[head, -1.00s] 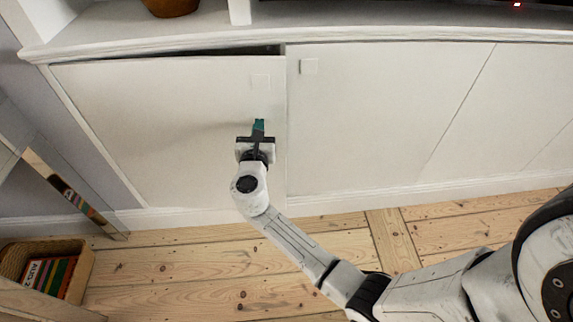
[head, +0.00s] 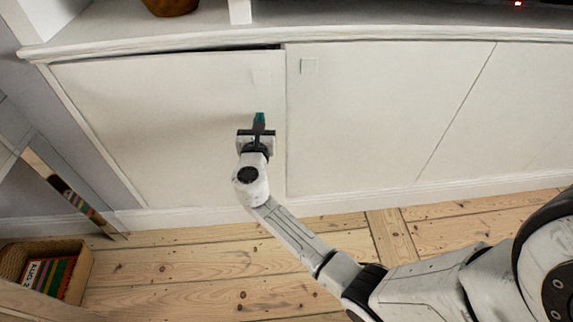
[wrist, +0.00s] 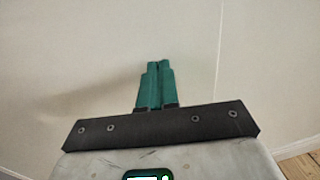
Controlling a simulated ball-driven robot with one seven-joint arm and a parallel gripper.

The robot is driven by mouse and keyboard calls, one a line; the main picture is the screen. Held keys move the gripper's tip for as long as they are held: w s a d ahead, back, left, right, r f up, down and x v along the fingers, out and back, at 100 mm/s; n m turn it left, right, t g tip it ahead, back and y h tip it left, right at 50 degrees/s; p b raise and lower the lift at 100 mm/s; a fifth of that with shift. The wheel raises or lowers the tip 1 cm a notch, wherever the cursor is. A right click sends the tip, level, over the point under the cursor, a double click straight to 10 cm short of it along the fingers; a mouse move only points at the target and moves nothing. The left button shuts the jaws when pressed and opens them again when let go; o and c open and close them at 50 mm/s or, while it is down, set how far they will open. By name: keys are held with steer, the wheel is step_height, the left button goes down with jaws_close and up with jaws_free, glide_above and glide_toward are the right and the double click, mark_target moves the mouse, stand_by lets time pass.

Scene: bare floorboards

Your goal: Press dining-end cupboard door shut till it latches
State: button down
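The dining-end cupboard door (head: 160,130) is the white left-hand door of the low built-in unit. A thin dark gap shows along its top edge, so it stands slightly proud of the frame.
A brown pot (head: 171,7) stands on the ledge above. A wicker basket of books (head: 78,270) sits on the floorboards at lower left. The floor before the unit is otherwise clear.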

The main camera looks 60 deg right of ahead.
steer(key=shift+b+x, duration=0.45)
steer(key=shift+x, duration=1.6)
steer(key=shift+s+d, duration=0.1)
steer(key=shift+s, duration=0.05)
steer(key=p+v, duration=0.4)
steer(key=v, duration=0.9)
stand_by(0.9)
